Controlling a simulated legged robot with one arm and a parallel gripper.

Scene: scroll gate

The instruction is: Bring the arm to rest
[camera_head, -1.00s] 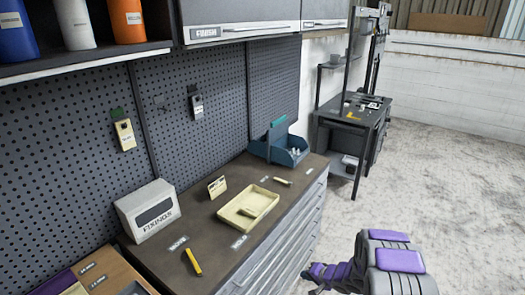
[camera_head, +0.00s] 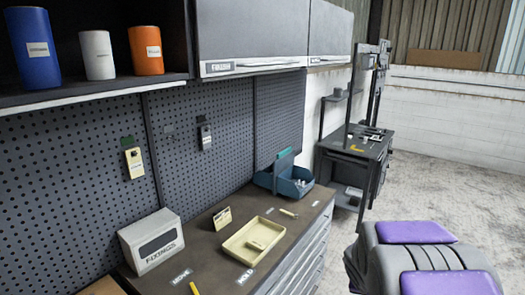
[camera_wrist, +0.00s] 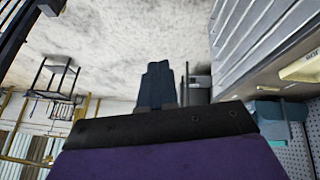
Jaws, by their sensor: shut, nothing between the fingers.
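My arm (camera_head: 425,262), grey with purple pads, shows at the lower right of the head view, to the right of the workbench and apart from it. My gripper is outside the head view. In the wrist view my gripper (camera_wrist: 158,85) shows as dark fingers closed together at the middle, with nothing between them. Behind them the wrist view shows the pale floor, tilted.
The workbench (camera_head: 222,262) carries a cream tray (camera_head: 232,245), a FIXINGS box (camera_head: 150,242) and a blue bin (camera_head: 284,180). Cabinets (camera_head: 265,30) hang above. A dark stand (camera_head: 352,150) stands farther back. The floor (camera_head: 440,160) at right is clear.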

